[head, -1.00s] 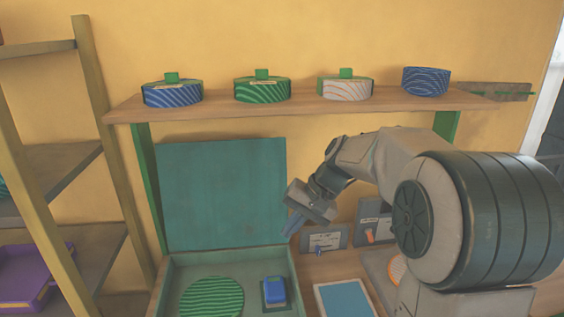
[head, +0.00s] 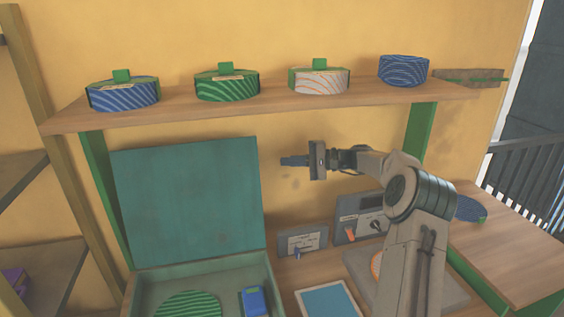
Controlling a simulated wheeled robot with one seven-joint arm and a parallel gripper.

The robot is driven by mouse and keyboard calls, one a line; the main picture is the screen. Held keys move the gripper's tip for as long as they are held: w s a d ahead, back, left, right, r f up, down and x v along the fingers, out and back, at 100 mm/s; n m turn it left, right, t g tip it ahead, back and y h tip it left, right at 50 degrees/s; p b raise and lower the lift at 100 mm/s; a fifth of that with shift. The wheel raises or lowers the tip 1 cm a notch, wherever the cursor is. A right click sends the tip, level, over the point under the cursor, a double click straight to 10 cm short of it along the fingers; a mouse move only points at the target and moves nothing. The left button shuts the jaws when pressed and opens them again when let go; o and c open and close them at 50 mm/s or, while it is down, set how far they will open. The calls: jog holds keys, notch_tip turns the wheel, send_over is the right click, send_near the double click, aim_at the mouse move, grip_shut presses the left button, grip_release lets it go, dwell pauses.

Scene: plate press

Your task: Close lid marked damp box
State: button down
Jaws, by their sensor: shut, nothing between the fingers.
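The box (head: 150,283) stands on the bench at the lower left, cut off by the picture's bottom edge. I see no marking that I can read on it. Its teal lid (head: 188,198) stands open, raised almost upright at the back. Inside lie a green striped disc (head: 190,305) and a blue block (head: 254,300). My gripper (head: 283,161) is shut and empty. It points left in the air, to the right of the lid's upper right edge, and appears apart from it.
A shelf (head: 270,101) above holds several striped round containers (head: 227,82). On the bench are a blue panel (head: 328,299), a small switch box (head: 302,242) and a larger one (head: 359,218). A wooden table (head: 520,235) stands at right. A rack (head: 40,160) is at left.

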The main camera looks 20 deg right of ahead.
jog(key=s+a+p, duration=0.1)
jog(key=a+p, duration=0.2)
jog(key=a, duration=0.5)
jog(key=shift+s+r+p, duration=0.15)
jog(key=shift+r+p, duration=0.05)
jog(key=shift+p, duration=0.1)
jog(key=shift+s+b, duration=0.1)
jog(key=shift+b, duration=0.25)
